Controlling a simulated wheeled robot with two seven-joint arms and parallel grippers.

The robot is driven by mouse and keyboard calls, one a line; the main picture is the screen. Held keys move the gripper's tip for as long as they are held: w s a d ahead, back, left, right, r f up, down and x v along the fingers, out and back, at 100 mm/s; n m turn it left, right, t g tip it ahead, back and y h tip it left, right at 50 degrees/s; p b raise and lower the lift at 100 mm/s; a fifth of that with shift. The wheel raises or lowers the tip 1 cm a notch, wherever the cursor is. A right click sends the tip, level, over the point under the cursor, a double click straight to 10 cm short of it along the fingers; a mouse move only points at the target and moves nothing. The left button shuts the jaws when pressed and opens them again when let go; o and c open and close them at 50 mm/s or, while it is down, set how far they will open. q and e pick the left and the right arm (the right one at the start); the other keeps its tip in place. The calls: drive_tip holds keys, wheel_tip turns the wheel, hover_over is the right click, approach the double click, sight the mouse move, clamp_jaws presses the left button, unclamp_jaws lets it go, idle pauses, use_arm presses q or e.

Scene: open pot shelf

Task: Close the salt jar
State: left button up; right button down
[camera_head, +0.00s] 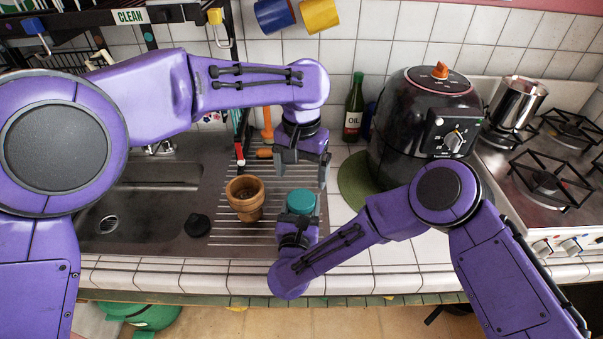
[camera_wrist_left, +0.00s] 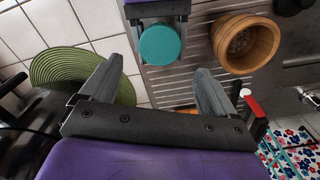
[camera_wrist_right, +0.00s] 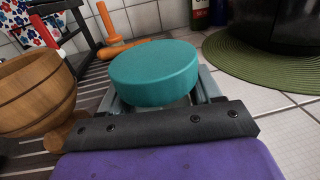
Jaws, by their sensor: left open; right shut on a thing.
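The salt jar has a round teal lid (camera_head: 301,201) that sits on top of it at the right side of the ribbed drainboard. The lid fills the middle of the right wrist view (camera_wrist_right: 154,72) and also shows in the left wrist view (camera_wrist_left: 160,44). My right gripper (camera_head: 298,226) is shut around the jar body, just under the lid. The body is mostly hidden; only a pale strip shows below the lid. My left gripper (camera_head: 301,160) is open and empty, above and behind the lid, with its fingers apart (camera_wrist_left: 153,88). Whether the lid is fully seated I cannot tell.
A wooden cup-like pot (camera_head: 245,197) stands close left of the jar. A black stopper (camera_head: 198,225) lies by the sink (camera_head: 130,213). A green round mat (camera_head: 352,186), an oil bottle (camera_head: 354,108) and a black air fryer (camera_head: 421,130) are to the right.

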sight(302, 199)
use_arm(q)
drive_tip(key=shift+f, duration=0.1)
wheel_tip(302, 199, down, 8)
idle(0.4)
drive_tip(key=shift+c, duration=0.3)
drive_tip(key=c, duration=1)
drive_tip(key=m, duration=0.3)
drive_tip(key=shift+m, duration=0.3)
drive_tip(key=o, duration=1.1)
drive_tip(key=shift+o, duration=0.2)
